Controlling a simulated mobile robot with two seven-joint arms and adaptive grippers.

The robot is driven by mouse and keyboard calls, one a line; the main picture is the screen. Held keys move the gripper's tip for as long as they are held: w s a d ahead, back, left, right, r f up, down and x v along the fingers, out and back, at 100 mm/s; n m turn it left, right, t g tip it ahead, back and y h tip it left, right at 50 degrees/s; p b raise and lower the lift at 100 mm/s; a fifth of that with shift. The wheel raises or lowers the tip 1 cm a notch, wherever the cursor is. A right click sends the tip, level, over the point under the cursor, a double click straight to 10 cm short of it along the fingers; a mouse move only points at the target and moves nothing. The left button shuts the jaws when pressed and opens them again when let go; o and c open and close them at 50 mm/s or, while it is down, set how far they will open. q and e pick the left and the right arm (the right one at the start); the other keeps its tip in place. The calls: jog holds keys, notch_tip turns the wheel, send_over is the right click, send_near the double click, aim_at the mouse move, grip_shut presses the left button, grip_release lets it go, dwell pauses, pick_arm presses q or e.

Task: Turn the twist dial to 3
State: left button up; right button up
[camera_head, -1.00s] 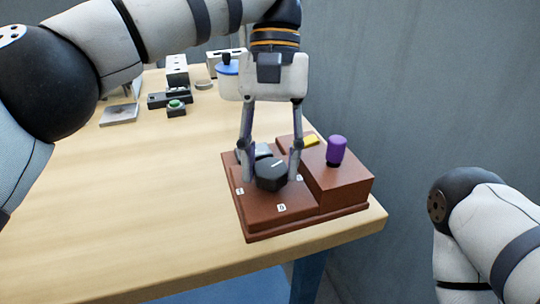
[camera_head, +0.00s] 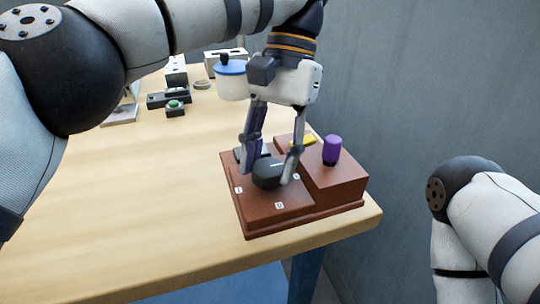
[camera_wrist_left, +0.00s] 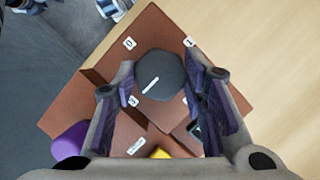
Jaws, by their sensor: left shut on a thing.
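The twist dial (camera_head: 267,174) is a dark, many-sided knob with a white line, on the low part of a red-brown box (camera_head: 262,201). My left gripper (camera_head: 270,172) points down with a finger on either side of the dial and is shut on it. In the left wrist view, the dial (camera_wrist_left: 160,75) sits between the fingers, and its white line points to the lower left, toward a small label (camera_wrist_left: 133,101) that is partly hidden and hard to read. Labels 0 (camera_wrist_left: 129,43) and 1 (camera_wrist_left: 190,42) show beyond the dial. My right gripper is out of view.
A purple knob (camera_head: 332,150) stands on the box's raised part, close to my left gripper, with a yellow piece (camera_head: 303,141) behind. A green-button box (camera_head: 175,108) and other fixtures stand at the back of the wooden table (camera_head: 130,210). The table's left middle is clear.

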pick_arm(q)
jog(key=o, duration=0.9)
jog(key=shift+c, duration=0.2)
